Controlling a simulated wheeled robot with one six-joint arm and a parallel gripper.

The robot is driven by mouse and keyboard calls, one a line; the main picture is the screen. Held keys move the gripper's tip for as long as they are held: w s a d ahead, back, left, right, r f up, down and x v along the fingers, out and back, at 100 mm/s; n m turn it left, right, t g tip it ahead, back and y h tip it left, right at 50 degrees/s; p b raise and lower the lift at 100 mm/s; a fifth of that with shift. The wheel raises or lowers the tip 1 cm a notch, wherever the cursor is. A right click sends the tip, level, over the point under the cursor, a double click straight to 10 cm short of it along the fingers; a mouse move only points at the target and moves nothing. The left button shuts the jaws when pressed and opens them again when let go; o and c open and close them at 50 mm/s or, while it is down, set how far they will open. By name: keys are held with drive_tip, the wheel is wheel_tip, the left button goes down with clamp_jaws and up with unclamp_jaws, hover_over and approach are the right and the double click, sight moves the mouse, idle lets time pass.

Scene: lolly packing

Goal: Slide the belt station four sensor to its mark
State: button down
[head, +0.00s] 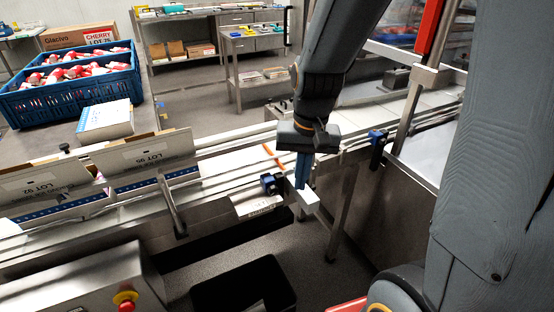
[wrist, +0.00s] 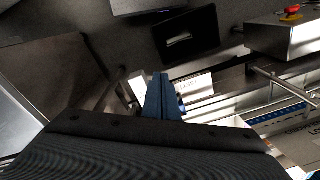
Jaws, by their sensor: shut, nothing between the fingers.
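A small blue sensor (head: 269,184) sits on the near rail (head: 232,193) of the belt, just left of my gripper. A second blue sensor (head: 376,140) is clamped farther right along the rail. I cannot read which is station four. An orange line (head: 272,157) crosses the pale belt behind the first sensor; I cannot tell whether it is the mark. My gripper (head: 302,186) points down with its blue fingers shut and empty, above a white block (head: 308,199) at the rail's near side. In the wrist view the shut fingers (wrist: 160,80) partly hide a blue part (wrist: 181,103) beside them.
Cartons (head: 150,158) stand on the belt at left. A blue crate (head: 75,102) of red-and-white packs is behind. A steel control box (head: 85,285) with a red button (head: 126,306) is at front left. A dark open bin (head: 243,289) is on the floor.

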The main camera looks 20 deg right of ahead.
sight(275, 174)
drive_tip(key=w+d+m+g+y+b, duration=0.1)
drive_tip(key=w+d+m+g+y, duration=0.2)
drive_tip(key=w+m, duration=1.25)
drive_tip(key=w+a+f+n, duration=0.1)
drive_tip(key=f, duration=0.2)
drive_tip(key=a+f+n+t+p, duration=0.1)
drive_tip(key=f, duration=0.2)
drive_tip(key=w+a+f+n+y+p, duration=0.1)
drive_tip(key=f, duration=0.2)
drive_tip(key=shift+w+a+f+t, duration=0.15)
drive_tip(key=shift+w+f+t, duration=0.15)
drive_tip(key=shift+w+f, duration=0.1)
